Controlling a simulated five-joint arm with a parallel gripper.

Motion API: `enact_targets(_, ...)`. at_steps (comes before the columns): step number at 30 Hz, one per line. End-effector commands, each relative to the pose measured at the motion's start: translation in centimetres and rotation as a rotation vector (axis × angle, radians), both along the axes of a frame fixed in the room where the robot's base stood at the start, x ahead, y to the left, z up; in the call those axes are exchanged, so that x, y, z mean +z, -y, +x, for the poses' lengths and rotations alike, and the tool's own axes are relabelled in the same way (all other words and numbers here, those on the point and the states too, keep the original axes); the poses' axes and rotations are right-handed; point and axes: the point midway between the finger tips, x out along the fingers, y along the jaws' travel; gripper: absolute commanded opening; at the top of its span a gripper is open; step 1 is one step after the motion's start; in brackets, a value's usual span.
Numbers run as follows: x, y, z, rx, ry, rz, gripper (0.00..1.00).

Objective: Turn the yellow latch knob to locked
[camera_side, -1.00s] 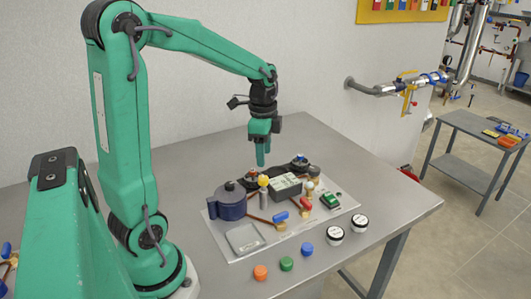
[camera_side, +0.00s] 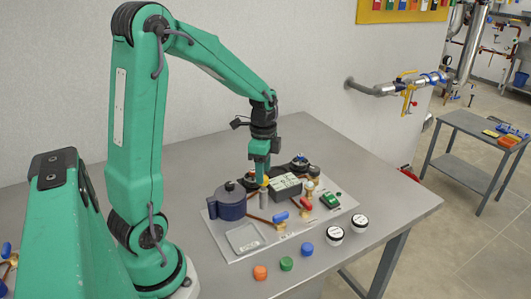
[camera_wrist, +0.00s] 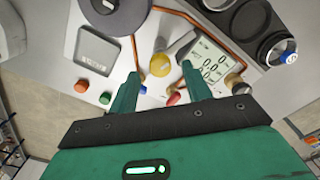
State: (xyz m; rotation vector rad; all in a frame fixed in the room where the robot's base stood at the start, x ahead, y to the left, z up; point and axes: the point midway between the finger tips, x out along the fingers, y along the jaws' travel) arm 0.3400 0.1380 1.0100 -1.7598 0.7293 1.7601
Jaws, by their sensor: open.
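The yellow latch knob (camera_wrist: 160,65) is a rounded yellow piece with a pale grey part reaching up and right from it in the wrist view. In the side view the knob (camera_side: 265,181) sits on a short grey post on the board and is partly covered by my fingers. My gripper (camera_wrist: 160,75) is open, with one green finger to each side of the knob in the wrist view. In the side view my gripper (camera_side: 262,178) points down at the knob. I cannot tell whether the fingers touch it.
A dark blue pot (camera_side: 230,203) stands close left of the knob. A display box (camera_side: 286,187) stands close right. Red (camera_side: 305,203) and blue (camera_side: 280,216) handles are in front. Orange (camera_side: 260,272), green (camera_side: 287,264) and blue (camera_side: 306,249) caps lie on the bare front table.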

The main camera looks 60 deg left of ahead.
Motion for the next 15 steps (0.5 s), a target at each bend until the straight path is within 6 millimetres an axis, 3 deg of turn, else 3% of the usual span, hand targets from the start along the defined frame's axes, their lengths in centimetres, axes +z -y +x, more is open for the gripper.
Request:
enact_targets(6, -1.9, 0.0, 0.0, 0.000, -0.001, -0.001, 0.49)
enact_targets(15, -2.3, 0.0, 0.0, 0.000, 0.000, 0.000, 0.49)
